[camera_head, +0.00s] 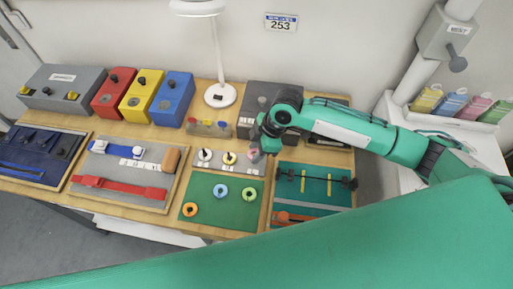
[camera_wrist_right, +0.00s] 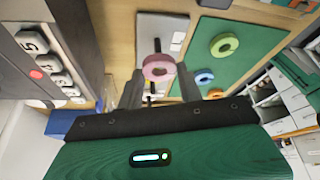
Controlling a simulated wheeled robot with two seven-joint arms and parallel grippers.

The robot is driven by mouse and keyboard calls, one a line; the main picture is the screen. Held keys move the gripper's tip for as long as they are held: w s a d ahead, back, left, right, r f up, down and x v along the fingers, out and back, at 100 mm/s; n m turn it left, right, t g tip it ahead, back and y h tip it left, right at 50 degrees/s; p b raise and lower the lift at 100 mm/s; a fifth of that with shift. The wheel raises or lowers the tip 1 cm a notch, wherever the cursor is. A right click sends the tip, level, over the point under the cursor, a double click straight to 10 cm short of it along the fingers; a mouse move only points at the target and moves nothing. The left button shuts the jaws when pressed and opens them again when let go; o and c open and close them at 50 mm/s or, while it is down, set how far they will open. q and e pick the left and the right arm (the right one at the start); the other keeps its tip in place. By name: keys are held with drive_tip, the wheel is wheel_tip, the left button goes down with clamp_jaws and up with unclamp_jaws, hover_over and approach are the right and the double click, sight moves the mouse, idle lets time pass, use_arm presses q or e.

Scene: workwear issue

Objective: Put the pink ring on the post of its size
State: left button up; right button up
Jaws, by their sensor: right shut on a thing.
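The pink ring (camera_head: 256,156) is between the fingers of my right gripper (camera_head: 260,150), over the right end of the pale post plate (camera_head: 232,171). My left gripper is not in view.
On the green mat (camera_head: 225,220) lie an orange ring (camera_head: 190,209), a blue ring (camera_head: 220,190) and a green ring (camera_head: 249,194). A dark grey box (camera_head: 262,96) stands behind the gripper. A lamp (camera_head: 220,94) and small coloured knobs (camera_head: 208,127) stand left.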

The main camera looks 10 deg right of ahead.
drive_tip(key=shift+f, duration=0.5)
idle(0.3)
drive_tip(key=o, duration=1.4)
drive_tip(key=shift+r, duration=0.1)
wheel_tip(320, 180, up, 7)
drive_tip(key=p, duration=0.7)
drive_tip(key=shift+s, duration=0.1)
